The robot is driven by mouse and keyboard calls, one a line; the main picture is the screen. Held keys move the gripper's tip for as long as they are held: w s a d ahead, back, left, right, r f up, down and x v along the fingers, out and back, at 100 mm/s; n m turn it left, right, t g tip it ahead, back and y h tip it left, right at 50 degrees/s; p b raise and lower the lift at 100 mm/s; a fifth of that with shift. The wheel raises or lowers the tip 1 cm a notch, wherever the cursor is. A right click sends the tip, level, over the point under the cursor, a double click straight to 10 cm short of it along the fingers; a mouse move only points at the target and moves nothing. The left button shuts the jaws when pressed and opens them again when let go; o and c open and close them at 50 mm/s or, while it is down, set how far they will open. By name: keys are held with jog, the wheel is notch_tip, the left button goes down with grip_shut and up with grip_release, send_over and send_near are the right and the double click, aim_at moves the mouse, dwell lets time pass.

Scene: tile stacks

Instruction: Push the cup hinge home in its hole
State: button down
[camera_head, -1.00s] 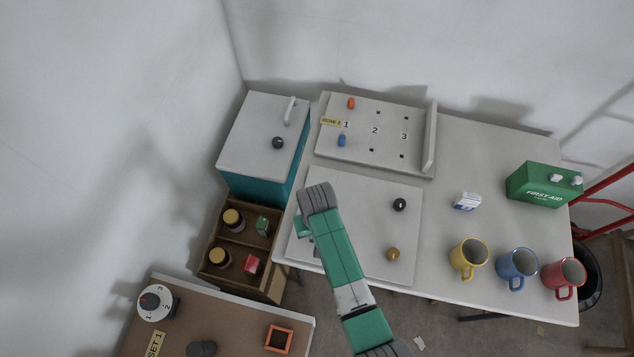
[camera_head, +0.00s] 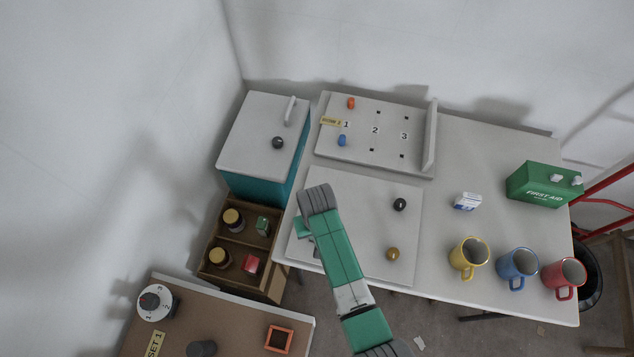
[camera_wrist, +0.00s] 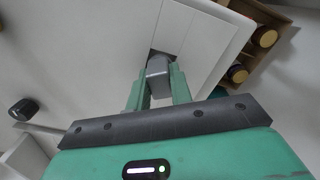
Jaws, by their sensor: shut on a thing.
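My gripper (camera_wrist: 160,82) is shut on a small grey block-like piece, which I take as the cup hinge (camera_wrist: 157,68), in the wrist view. The piece sits between the two green fingers. Its far end is at a dark square opening (camera_wrist: 152,54) in the pale panel. I cannot tell how deep it sits in the opening. In the head view my green arm reaches over the left part of the white panel (camera_head: 370,190) and hides the gripper tips, the hinge and the hole.
A teal-sided box (camera_head: 255,130) and an open shelf (camera_head: 205,268) are left. Several mugs and a first-aid box (camera_head: 545,183) are right.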

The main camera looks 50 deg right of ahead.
jog(key=shift+f+b, duration=0.4)
jog(key=shift+f, duration=0.25)
jog(key=c, duration=1.2)
grip_release()
jog(key=shift+o, duration=0.2)
jog(key=shift+r, duration=0.15)
notch_tip(320, 180, up, 6)
jog(key=p, duration=0.6)
notch_tip(320, 180, up, 8)
jog(key=shift+f, duration=0.2)
